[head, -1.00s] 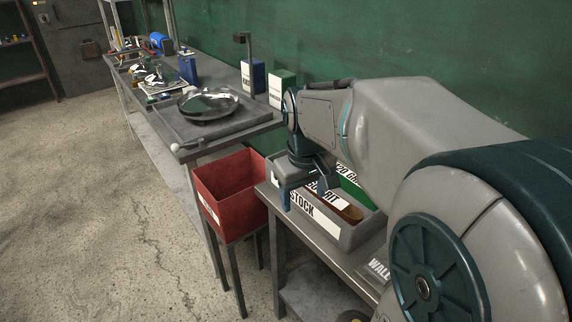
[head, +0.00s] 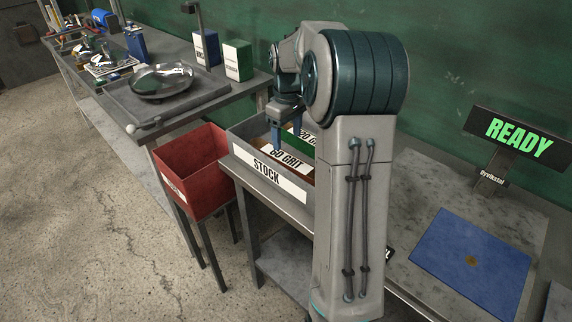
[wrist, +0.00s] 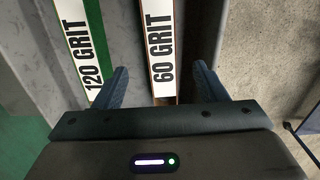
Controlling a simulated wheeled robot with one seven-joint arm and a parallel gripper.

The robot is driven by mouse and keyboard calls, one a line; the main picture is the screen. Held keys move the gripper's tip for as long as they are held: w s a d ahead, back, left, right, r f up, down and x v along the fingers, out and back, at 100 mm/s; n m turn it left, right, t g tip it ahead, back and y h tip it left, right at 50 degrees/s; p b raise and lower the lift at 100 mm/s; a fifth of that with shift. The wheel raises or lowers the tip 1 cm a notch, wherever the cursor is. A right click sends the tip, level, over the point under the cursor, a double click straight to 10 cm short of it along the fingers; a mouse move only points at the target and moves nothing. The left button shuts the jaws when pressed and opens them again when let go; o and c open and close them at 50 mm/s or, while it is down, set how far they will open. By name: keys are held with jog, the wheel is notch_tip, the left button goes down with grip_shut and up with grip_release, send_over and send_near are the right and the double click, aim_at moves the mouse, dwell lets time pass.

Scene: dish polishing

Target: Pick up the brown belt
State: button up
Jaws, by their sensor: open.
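The brown belt (head: 291,160) lies in the grey stock bin (head: 266,172), with a white 60 GRIT label along it. In the wrist view the belt (wrist: 160,45) lies between the fingers, mostly hidden by its label, with thin brown edges showing. My gripper (wrist: 160,72) is open and empty, with one finger on each side of the belt's line; I cannot tell its height above the belt. In the head view my gripper (head: 288,138) is over the bin. A green belt (wrist: 97,35) labelled 120 GRIT lies beside it to the left.
A red bin (head: 193,170) stands left of the stock bin. Behind it, a bench holds a tray with a shiny dish (head: 161,82) and two boxes. To the right are a blue mat (head: 472,262) and a READY sign (head: 518,138). A green wall is behind.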

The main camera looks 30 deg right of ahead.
aim_at(286, 158)
notch_tip(286, 158, down, 9)
jog(key=shift+w+a+r+p, duration=0.1)
jog(key=shift+a+p, duration=0.05)
jog(key=shift+p, duration=0.2)
jog(key=c, duration=1.2)
